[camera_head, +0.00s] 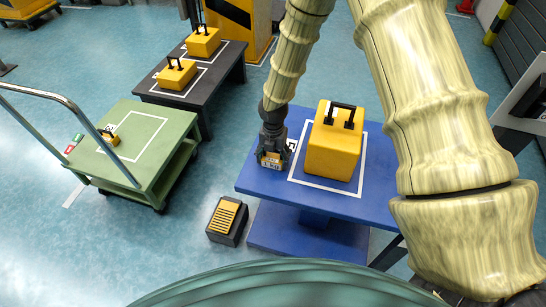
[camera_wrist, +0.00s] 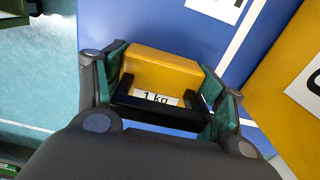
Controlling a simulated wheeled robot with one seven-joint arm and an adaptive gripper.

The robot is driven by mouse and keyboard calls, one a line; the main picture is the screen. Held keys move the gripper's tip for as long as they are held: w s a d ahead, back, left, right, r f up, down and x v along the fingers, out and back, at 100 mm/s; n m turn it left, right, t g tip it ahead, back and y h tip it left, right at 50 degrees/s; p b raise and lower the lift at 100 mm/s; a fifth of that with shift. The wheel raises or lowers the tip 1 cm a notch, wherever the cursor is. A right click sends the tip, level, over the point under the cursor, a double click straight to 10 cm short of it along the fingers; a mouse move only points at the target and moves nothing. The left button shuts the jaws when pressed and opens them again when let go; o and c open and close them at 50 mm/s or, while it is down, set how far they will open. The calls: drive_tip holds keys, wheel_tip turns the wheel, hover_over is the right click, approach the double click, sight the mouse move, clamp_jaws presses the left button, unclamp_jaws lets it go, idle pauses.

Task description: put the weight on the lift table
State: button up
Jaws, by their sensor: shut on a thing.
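My gripper (camera_head: 272,150) is shut on a small yellow weight (camera_head: 270,162) over the left part of the blue lift table (camera_head: 330,207). In the wrist view, the weight (camera_wrist: 165,72) shows a black handle and a "1 kg" label between the two fingers of my gripper (camera_wrist: 165,88). The blue surface of the lift table (camera_wrist: 185,35) shows behind it. I cannot tell whether the weight touches the table or hangs just above it. A large yellow weight (camera_head: 333,150) with a black handle stands upright inside the table's white outline, right of my gripper.
A green trolley (camera_head: 165,170) with a metal push bar and a small yellow weight (camera_head: 109,138) stands at left. Behind it, a dark table (camera_head: 225,75) holds two yellow weights (camera_head: 175,74) (camera_head: 203,42). A black-and-yellow floor block (camera_head: 227,220) sits left of the lift table.

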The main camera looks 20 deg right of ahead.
drive_tip(key=o, duration=1.9)
drive_tip(key=shift+c, duration=0.2)
drive_tip(key=shift+r, duration=0.1)
wheel_tip(320, 180, up, 12)
